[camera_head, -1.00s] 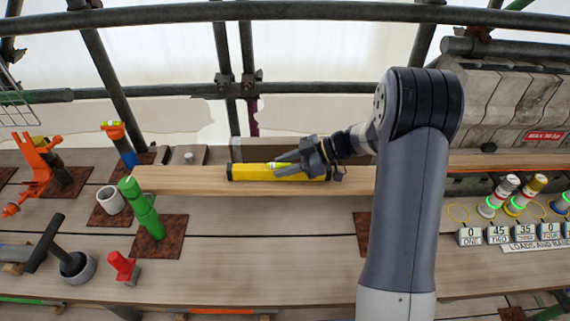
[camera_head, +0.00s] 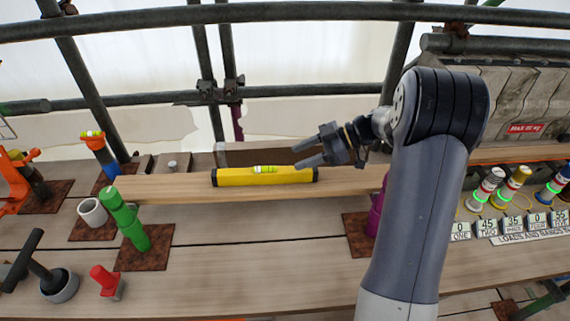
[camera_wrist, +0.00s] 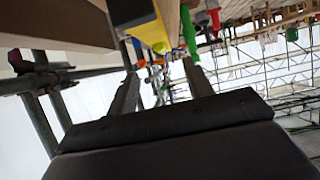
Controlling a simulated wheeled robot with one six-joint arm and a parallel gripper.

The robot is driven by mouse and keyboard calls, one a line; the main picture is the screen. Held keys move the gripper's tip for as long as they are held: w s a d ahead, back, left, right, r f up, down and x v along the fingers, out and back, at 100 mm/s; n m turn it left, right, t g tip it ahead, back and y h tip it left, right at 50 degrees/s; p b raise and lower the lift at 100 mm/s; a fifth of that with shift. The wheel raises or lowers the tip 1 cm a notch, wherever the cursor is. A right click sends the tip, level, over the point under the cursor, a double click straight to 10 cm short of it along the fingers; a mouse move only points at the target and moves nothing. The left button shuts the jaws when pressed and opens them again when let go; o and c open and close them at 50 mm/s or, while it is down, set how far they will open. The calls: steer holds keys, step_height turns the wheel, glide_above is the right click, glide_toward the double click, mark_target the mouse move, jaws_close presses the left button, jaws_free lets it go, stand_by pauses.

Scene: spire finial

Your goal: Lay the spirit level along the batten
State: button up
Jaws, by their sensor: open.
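The yellow spirit level (camera_head: 240,177) lies lengthwise on the long wooden batten (camera_head: 165,188) in the head view, with its green vial showing near the middle of its top. The level looks roughly parallel to the batten. My gripper (camera_head: 298,156) is open and empty, behind and above the level's right half and apart from it. In the wrist view my gripper (camera_wrist: 158,88) shows two spread fingers with nothing held, and part of the yellow level (camera_wrist: 147,32) is above them, close to the batten (camera_wrist: 170,15).
A green post (camera_head: 125,218) stands at the batten's left, and a magenta post (camera_head: 377,210) at its right. Scaffold tubes (camera_head: 285,97) cross behind. Ringed cylinders (camera_head: 487,187) stand at the right.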

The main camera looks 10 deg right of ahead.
steer(key=shift+v, duration=1.25)
